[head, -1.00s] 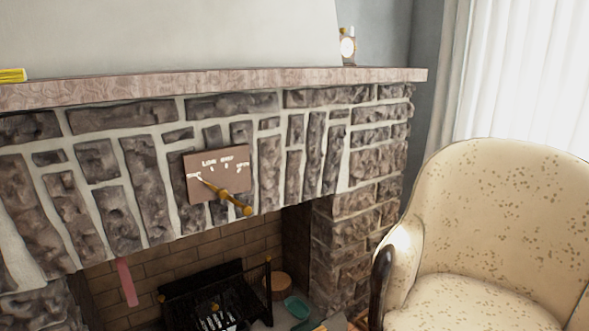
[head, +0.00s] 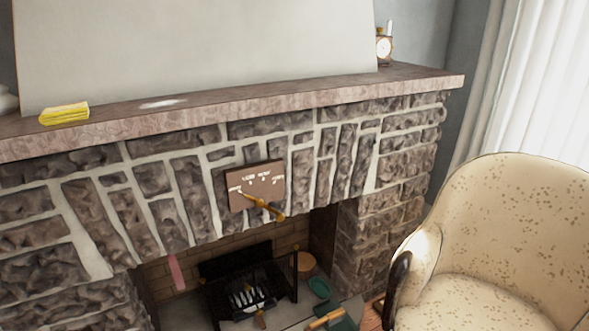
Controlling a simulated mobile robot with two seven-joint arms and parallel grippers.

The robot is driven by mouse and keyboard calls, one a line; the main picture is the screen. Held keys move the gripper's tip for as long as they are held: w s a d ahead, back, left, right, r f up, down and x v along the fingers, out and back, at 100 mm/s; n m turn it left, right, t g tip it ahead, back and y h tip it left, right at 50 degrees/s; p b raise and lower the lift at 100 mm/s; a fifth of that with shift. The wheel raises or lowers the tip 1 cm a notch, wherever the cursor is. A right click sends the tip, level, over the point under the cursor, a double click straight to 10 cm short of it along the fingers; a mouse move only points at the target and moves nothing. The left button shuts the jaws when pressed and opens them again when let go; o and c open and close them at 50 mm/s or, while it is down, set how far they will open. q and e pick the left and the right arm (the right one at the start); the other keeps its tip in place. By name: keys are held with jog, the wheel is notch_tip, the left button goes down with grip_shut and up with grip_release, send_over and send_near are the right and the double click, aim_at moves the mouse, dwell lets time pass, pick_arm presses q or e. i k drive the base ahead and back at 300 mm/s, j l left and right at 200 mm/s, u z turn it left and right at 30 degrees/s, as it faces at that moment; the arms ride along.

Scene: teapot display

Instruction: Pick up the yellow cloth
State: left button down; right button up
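The yellow cloth (head: 65,114) lies folded on the mantel shelf (head: 250,112) above the stone fireplace, toward the left of the head view. It is fully in view and nothing touches it. Neither my left nor my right gripper shows in the head view.
A small clock (head: 384,46) stands at the mantel's right end; a white patch (head: 164,103) lies on its top. A brown panel with a brass lever (head: 262,205) sticks out from the stones. A cream armchair (head: 500,230) stands at right. A black grate (head: 250,290) sits in the firebox.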

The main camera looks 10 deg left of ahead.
aim_at(64, 113)
jog(key=u, duration=1.35)
